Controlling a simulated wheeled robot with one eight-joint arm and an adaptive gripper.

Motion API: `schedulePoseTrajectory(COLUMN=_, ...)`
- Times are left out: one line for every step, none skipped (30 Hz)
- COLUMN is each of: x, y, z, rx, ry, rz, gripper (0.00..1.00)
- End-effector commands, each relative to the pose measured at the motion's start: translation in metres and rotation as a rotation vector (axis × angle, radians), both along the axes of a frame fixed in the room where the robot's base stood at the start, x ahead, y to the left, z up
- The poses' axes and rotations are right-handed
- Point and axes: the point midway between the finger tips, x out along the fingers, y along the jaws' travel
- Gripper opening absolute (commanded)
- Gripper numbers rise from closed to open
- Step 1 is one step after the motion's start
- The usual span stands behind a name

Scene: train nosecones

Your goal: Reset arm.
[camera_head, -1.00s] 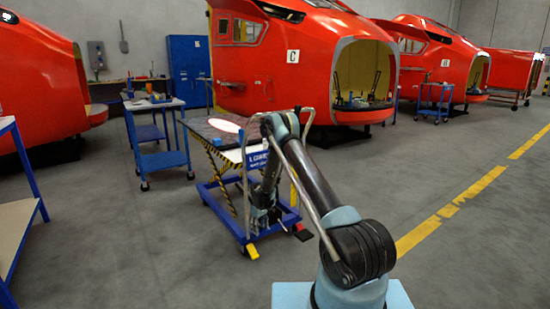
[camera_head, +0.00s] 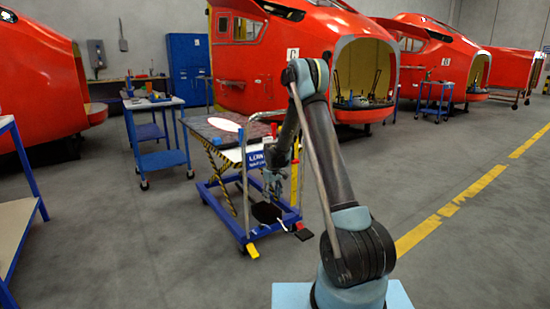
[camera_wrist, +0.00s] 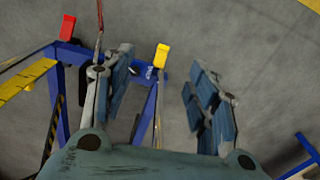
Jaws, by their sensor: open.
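In the head view my gripper (camera_head: 270,187) hangs low at the end of the folded arm, in front of the blue lift table (camera_head: 215,190). The elbow of my arm stands high, in front of the red nosecone. Part of the lift table's blue frame also shows in the wrist view (camera_wrist: 62,100), left of and behind the fingers.
A blue trolley (camera_head: 160,160) stands left of the lift table. A workbench (camera_head: 18,230) is at the left edge. Red nosecones (camera_head: 270,75) line the back. The floor right of my arm is clear, with a yellow line (camera_head: 440,220).

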Motion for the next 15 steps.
schedulePoseTrajectory(x=-0.006, y=-0.007, z=0.016, rx=0.001, ry=-0.003, rz=-0.013, gripper=0.53)
schedulePoseTrajectory(x=-0.010, y=-0.010, z=0.024, rx=0.002, ry=-0.004, rz=-0.021, gripper=0.53)
schedulePoseTrajectory(x=-0.015, y=-0.015, z=0.035, rx=0.003, ry=-0.008, rz=-0.032, gripper=0.53)
schedulePoseTrajectory(x=-0.018, y=-0.019, z=0.043, rx=0.003, ry=-0.009, rz=-0.040, gripper=0.53)
schedulePoseTrajectory(x=-0.022, y=-0.022, z=0.051, rx=0.004, ry=-0.010, rz=-0.047, gripper=0.53)
schedulePoseTrajectory(x=-0.028, y=-0.027, z=0.061, rx=0.004, ry=-0.013, rz=-0.057, gripper=0.53)
schedulePoseTrajectory(x=-0.032, y=-0.030, z=0.069, rx=0.006, ry=-0.014, rz=-0.064, gripper=0.53)
schedulePoseTrajectory(x=-0.036, y=-0.033, z=0.076, rx=0.006, ry=-0.016, rz=-0.072, gripper=0.53)
schedulePoseTrajectory(x=-0.043, y=-0.038, z=0.085, rx=0.007, ry=-0.018, rz=-0.083, gripper=0.53)
schedulePoseTrajectory(x=-0.048, y=-0.042, z=0.093, rx=0.008, ry=-0.020, rz=-0.092, gripper=0.53)
schedulePoseTrajectory(x=-0.052, y=-0.046, z=0.100, rx=0.008, ry=-0.021, rz=-0.099, gripper=0.53)
schedulePoseTrajectory(x=-0.059, y=-0.050, z=0.109, rx=0.009, ry=-0.023, rz=-0.109, gripper=0.53)
schedulePoseTrajectory(x=-0.064, y=-0.054, z=0.115, rx=0.010, ry=-0.025, rz=-0.117, gripper=0.53)
schedulePoseTrajectory(x=-0.069, y=-0.057, z=0.122, rx=0.011, ry=-0.026, rz=-0.124, gripper=0.53)
schedulePoseTrajectory(x=-0.076, y=-0.061, z=0.130, rx=0.011, ry=-0.030, rz=-0.135, gripper=0.53)
